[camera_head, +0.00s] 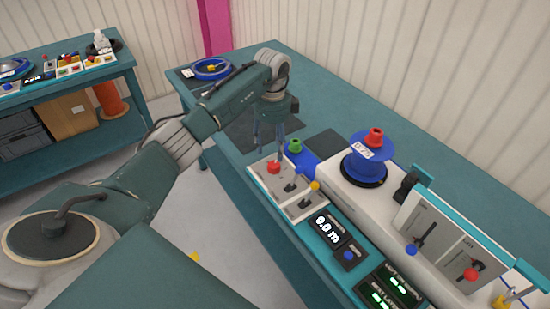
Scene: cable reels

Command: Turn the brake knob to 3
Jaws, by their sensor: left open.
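My left gripper (268,144) is open, pointing down over the work table (330,87). Its fingertips are just above and behind a red knob (274,167) on a small pale panel; I see nothing between them. I cannot tell whether they touch the knob. No label reading "brake" is legible, so I cannot tell which control is the brake knob. A black knob (406,187) sits on the white machine, beside the upright lever panel. No dial number 3 can be read. My right gripper is not in view.
A blue reel (368,165) with a red top knob stands on the white machine (335,187). A green knob (296,146) is close to my gripper's right. A display (328,229) reads 0.0 m. Levers (424,236) rise at the right.

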